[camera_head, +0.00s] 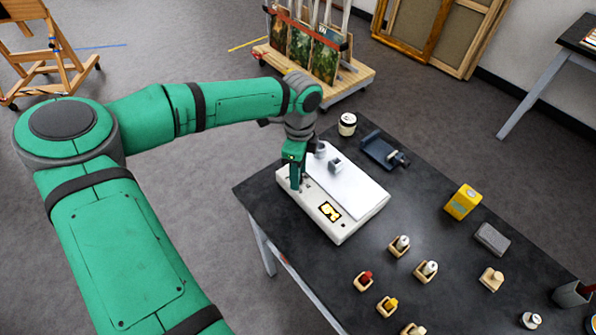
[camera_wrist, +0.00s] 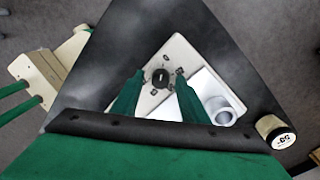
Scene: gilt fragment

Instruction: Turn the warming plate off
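The warming plate (camera_head: 349,232) is a white box with a pale flat top, on the near left part of the dark table. Its front display (camera_head: 330,211) is lit yellow; I cannot read it. My gripper (camera_head: 295,184) points down over the plate's left end. In the wrist view, a dark round knob (camera_wrist: 161,78) with small marks around it shows on the plate's white housing. My two green fingers (camera_wrist: 159,80) are apart, one on each side of the knob, with visible gaps. I cannot tell how high the fingertips are above it. The head view hides the knob behind the gripper.
Small grey-white pieces (camera_head: 334,165) stand on the plate's top near my wrist. A jar (camera_head: 347,124) and a dark clamp-like tool (camera_head: 383,151) are behind it. A yellow box (camera_head: 462,202), a grey block (camera_head: 492,238) and several small bottles in wooden holders are to the right.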

